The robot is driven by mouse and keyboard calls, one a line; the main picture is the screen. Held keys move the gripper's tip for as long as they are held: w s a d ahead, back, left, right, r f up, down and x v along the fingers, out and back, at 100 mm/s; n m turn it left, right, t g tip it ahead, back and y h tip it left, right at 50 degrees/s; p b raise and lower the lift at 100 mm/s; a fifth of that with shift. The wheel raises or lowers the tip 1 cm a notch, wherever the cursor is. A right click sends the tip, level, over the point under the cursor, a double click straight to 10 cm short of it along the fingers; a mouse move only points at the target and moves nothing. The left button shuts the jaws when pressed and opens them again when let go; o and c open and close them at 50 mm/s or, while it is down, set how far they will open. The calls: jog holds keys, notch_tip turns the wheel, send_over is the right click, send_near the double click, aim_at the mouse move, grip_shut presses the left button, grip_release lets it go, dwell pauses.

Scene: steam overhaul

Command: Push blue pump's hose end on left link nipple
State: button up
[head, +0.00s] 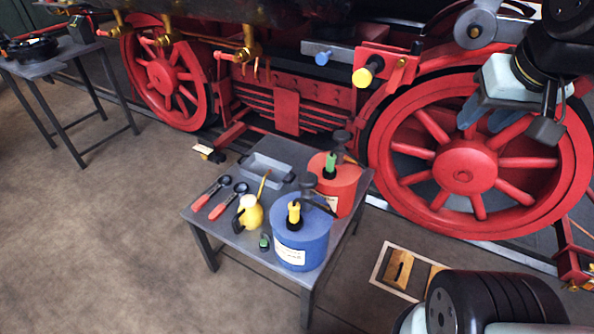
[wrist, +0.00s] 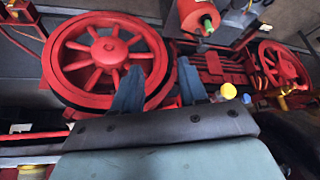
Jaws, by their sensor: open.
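The blue pump (head: 302,243) stands on the small grey table in the head view. Its yellow hose end (head: 294,213) sits upright at the pump's top, beside a black hose. On the locomotive, a blue-tipped fitting (head: 323,57) is at the left and a yellow-tipped fitting (head: 363,77) is to its right; I cannot tell for sure which is the left link nipple. The yellow tip also shows in the wrist view (wrist: 228,91). My gripper (head: 486,122) is open and empty, in front of the right wheel, well apart from the pump. Its fingers show in the wrist view (wrist: 160,88).
A red pump (head: 343,187) with a green hose end (head: 330,163) stands behind the blue one. The table also holds a grey tray (head: 266,170), a yellow oil can (head: 250,214) and two red-handled tools (head: 226,207). Large red wheels (head: 462,168) stand behind.

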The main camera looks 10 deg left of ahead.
jog(key=shift+d, duration=0.2)
jog(key=shift+o, duration=0.9)
jog(key=shift+w, duration=0.1)
jog(key=shift+o, duration=0.3)
jog(key=shift+w+f, duration=0.1)
jog(key=shift+w, duration=0.05)
jog(key=w+a+f+n+g+h, duration=0.1)
jog(key=w+a+f+n+g, duration=0.1)
jog(key=w+a+f+n, duration=0.4)
jog(key=n+g, duration=0.3)
jog(key=n, duration=2.2)
send_over(294, 206)
jog(key=shift+y, duration=0.4)
jog(key=f, duration=2.3)
jog(key=shift+d+f, duration=0.2)
jog(key=shift+s+a+f+g, duration=0.1)
jog(key=shift+a+f+g, duration=0.15)
jog(key=shift+f+g, duration=0.1)
jog(key=shift+f, duration=4.35)
